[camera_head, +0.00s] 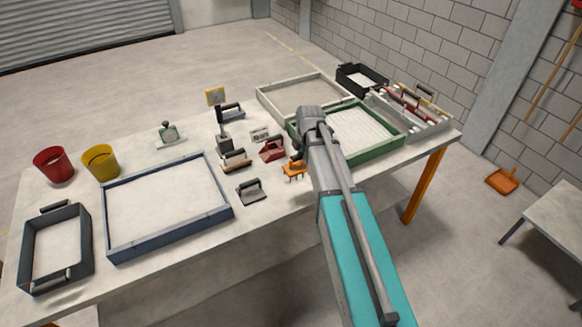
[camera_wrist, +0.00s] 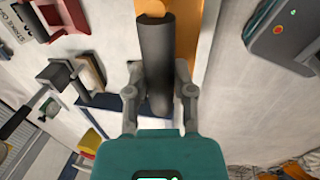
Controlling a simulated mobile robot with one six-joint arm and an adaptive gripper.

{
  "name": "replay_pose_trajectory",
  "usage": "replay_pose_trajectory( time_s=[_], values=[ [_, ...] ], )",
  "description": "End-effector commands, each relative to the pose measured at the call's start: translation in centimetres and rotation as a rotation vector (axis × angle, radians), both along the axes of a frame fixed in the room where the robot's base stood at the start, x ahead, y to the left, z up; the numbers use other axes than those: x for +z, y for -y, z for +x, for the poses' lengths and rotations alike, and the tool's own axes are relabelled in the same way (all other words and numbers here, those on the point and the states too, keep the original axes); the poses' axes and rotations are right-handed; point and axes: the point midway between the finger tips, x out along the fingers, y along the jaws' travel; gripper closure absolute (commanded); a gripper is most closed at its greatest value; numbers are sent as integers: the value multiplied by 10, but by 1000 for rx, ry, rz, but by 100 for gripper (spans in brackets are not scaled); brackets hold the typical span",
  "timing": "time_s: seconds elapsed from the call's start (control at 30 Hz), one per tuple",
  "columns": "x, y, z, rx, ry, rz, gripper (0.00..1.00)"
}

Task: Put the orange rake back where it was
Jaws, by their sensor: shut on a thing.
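The orange rake (camera_head: 294,170) shows in the head view near the front edge of the long table, just left of my arm. In the wrist view its orange head (camera_wrist: 187,45) lies behind its dark grey handle (camera_wrist: 155,60). My gripper (camera_wrist: 160,85) is shut on that handle, one finger on each side. In the head view my arm mostly hides the gripper. I cannot tell whether the rake touches the tabletop.
A red scoop (camera_head: 272,149) and a grey-handled tool (camera_head: 251,192) lie close to the rake. A green-framed tray (camera_head: 390,148) stands to the right, a blue-framed sand tray (camera_head: 222,213) to the left. A grey tool caddy (camera_head: 432,132) stands at the right end.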

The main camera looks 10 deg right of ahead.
Motion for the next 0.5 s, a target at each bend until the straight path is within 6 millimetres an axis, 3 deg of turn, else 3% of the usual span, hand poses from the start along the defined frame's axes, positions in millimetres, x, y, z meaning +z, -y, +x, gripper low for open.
replay_pose_trajectory(
  time_s=[0.03,0.2,0.5],
  values=[
    [-8,-3,13,1,0,0,100],
    [-21,-12,41,1,0,0,100],
    [-52,-19,61,1,0,0,100]
  ],
)
